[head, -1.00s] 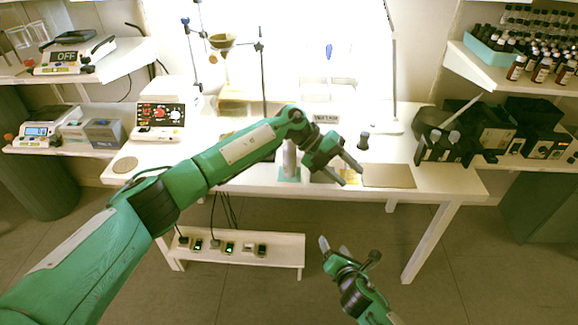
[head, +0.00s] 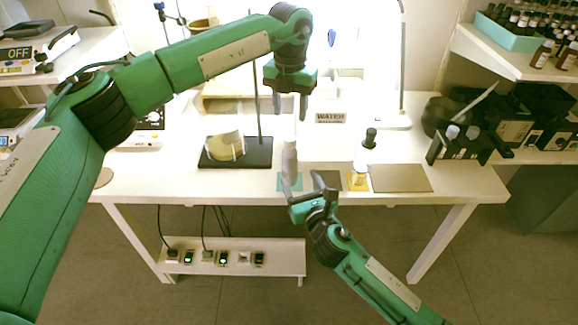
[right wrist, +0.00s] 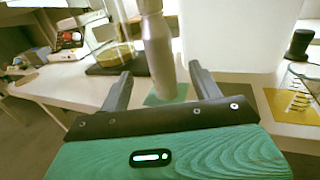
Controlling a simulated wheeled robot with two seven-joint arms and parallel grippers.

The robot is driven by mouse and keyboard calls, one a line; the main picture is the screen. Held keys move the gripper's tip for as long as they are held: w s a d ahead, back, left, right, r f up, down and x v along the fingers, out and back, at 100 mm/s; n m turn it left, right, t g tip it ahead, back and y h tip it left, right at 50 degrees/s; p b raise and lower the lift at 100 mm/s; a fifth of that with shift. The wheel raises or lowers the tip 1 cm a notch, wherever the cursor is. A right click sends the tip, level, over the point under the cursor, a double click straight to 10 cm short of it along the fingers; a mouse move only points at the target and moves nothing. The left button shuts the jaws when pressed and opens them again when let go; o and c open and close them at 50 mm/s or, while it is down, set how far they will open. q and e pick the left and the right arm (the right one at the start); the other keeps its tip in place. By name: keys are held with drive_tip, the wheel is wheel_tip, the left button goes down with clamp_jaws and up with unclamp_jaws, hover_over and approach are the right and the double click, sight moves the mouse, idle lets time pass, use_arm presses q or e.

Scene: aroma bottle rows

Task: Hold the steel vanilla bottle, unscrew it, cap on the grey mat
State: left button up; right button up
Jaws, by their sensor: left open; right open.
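The steel bottle (head: 290,160) stands upright on a teal mat (head: 283,187) near the table's front edge. In the right wrist view the bottle (right wrist: 158,50) stands ahead, in line with the gap between my right fingers; its top is cut off. My right gripper (head: 303,183) is open in front of the bottle; I cannot tell whether the fingers reach around it. My left gripper (head: 290,104) is open, pointing down above and behind the bottle, apart from it.
A WATER sign (head: 330,118) stands behind. A dark stand base (head: 236,160) carrying a round vessel is left of the bottle. Black racks (head: 460,145) are at the right.

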sight(288, 158)
drive_tip(key=x, duration=1)
drive_tip(key=shift+f, duration=0.1)
